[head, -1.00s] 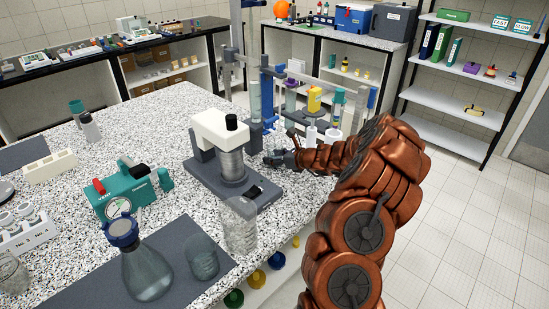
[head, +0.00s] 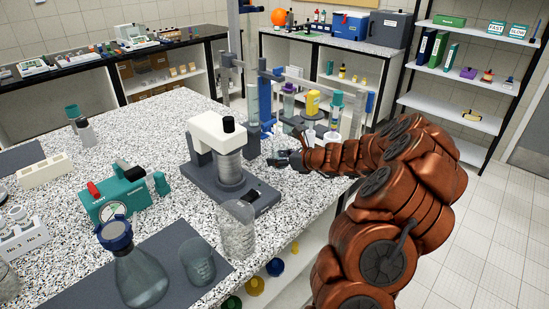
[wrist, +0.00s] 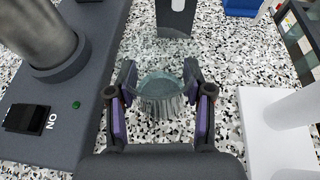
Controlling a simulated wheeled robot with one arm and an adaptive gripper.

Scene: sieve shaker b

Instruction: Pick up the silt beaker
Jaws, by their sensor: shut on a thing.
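In the wrist view a small clear, ribbed glass beaker (wrist: 160,92) sits between the two fingers of my gripper (wrist: 161,80). The fingers are shut on its sides. No label on it is legible, so I cannot read whether it is the silt beaker. In the head view my gripper (head: 284,160) is low over the speckled worktop, right of the sieve shaker (head: 215,135); the beaker is hard to make out there. I cannot tell whether it touches the worktop.
The shaker's dark base (wrist: 84,80) is close on the left in the wrist view; a white block (wrist: 262,130) is close on the right. A flask (head: 140,275) and another beaker (head: 197,262) are at the front. A tall clear vessel (head: 236,230) stands before the shaker.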

